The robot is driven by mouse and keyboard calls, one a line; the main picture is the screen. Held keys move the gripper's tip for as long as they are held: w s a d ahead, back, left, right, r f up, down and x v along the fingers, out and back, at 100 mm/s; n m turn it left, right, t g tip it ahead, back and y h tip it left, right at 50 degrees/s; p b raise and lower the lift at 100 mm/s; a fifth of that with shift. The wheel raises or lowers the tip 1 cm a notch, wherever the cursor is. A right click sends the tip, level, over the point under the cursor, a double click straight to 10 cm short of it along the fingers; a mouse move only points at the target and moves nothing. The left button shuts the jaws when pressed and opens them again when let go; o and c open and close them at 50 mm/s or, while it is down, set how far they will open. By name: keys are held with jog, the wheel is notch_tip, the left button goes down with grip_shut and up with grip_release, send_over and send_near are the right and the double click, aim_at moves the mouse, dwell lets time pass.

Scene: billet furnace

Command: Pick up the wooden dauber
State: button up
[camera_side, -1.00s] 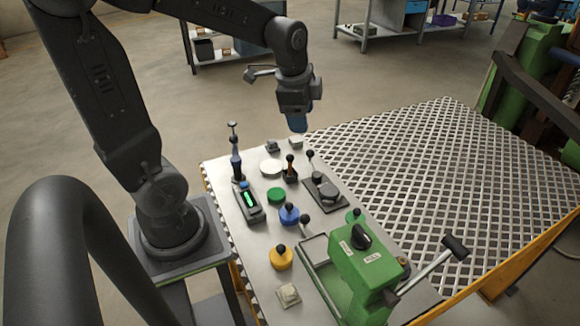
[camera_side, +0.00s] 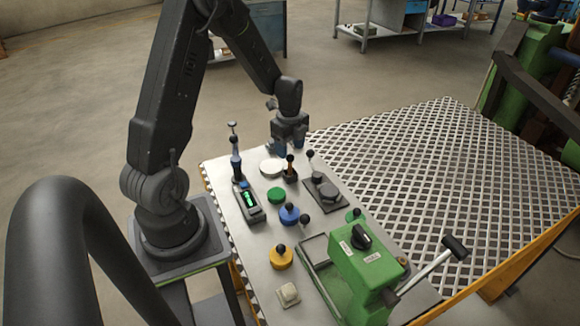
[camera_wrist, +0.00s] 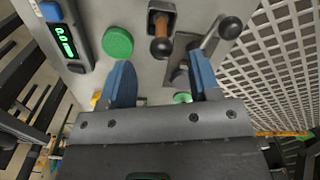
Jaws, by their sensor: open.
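The wooden dauber (camera_side: 290,168) has a brown handle with a dark round end. It stands in a small dark holder on the metal bench top. In the wrist view the dauber (camera_wrist: 162,38) shows beyond the fingertips, roughly between their lines. My gripper (camera_side: 286,148) is just behind it in the side view, low over the far end of the bench top. Its two blue fingers are apart, with nothing seen between them, in the wrist view (camera_wrist: 161,75). The gripper does not appear to touch the dauber.
A black-knobbed lever on a dark plate (camera_side: 325,196) stands right of the dauber. A white disc (camera_side: 271,167), a green disc (camera_side: 276,194) and a lit green display box (camera_side: 249,202) lie left. A green machine (camera_side: 365,270) fills the front. The grating (camera_side: 440,170) is clear.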

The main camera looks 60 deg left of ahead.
aim_at(290, 155)
jog(key=shift+f, duration=3.05)
jog(key=c, duration=1)
jog(key=shift+r, duration=0.1)
jog(key=shift+r, duration=0.55)
notch_tip(290, 155, up, 3)
jog(key=shift+w+f, duration=0.1)
jog(key=shift+f, duration=0.05)
jog(key=s+a+r, duration=0.2)
jog(key=s, duration=0.1)
jog(key=s+a+r, duration=0.2)
jog(key=s, duration=0.1)
jog(key=s+a+r, duration=0.2)
jog(key=s+r, duration=0.1)
jog(key=s, duration=0.1)
